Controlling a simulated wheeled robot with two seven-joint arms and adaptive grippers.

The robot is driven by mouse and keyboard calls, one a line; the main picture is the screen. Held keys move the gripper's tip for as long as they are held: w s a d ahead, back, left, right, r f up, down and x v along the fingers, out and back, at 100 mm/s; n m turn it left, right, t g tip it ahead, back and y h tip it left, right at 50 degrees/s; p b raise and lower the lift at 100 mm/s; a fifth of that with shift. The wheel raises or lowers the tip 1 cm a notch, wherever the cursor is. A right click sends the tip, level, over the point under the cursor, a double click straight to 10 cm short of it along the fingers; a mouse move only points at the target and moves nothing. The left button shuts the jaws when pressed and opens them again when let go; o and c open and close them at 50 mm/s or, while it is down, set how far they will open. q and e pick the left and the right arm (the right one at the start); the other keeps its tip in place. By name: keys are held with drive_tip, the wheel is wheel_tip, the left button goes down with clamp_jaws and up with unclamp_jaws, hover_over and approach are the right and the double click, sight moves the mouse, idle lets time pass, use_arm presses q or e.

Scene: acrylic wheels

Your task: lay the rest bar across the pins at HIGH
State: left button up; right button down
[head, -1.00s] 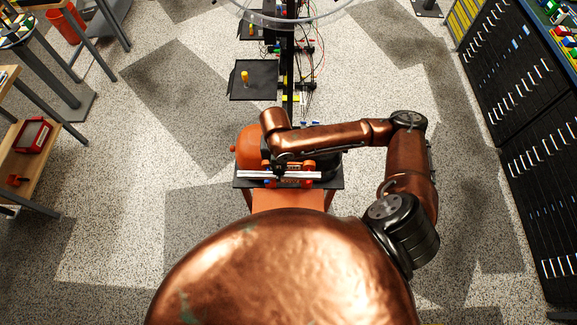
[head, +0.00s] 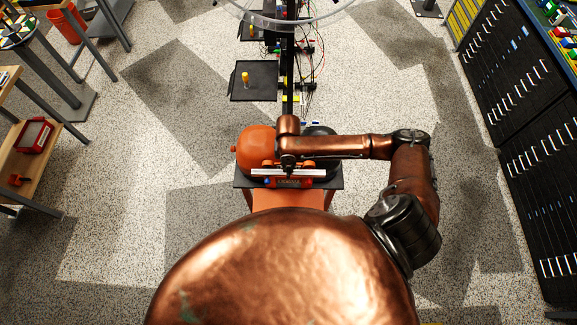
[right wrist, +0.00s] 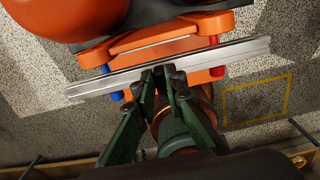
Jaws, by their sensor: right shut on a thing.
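The rest bar, a long silver bar (head: 311,171), lies crosswise in the head view and also shows in the right wrist view (right wrist: 235,53). My right gripper (head: 288,166) is shut on the bar near its middle; its dark green fingers pinch it in the right wrist view (right wrist: 166,74). A blue pin (right wrist: 116,96) and a red pin (right wrist: 218,71) show at an orange frame (right wrist: 160,37), partly hidden by the bar. The bar passes over both pins in this view; I cannot tell whether it touches them. No HIGH marking is readable. My left gripper is not in view.
An orange rounded body (head: 250,150) stands just beyond the bar, on a dark platform (head: 338,183). A black stand (head: 254,82) with a yellow peg is farther ahead. Dark drawer cabinets (head: 510,120) line the right side.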

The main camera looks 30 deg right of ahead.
sight(289, 169)
drive_tip(key=shift+f, duration=0.1)
drive_tip(key=c, duration=2)
unclamp_jaws()
wheel_tip(289, 169, up, 12)
drive_tip(key=shift+r+b, duration=0.15)
drive_tip(key=shift+b, duration=0.2)
drive_tip(key=shift+s, duration=0.1)
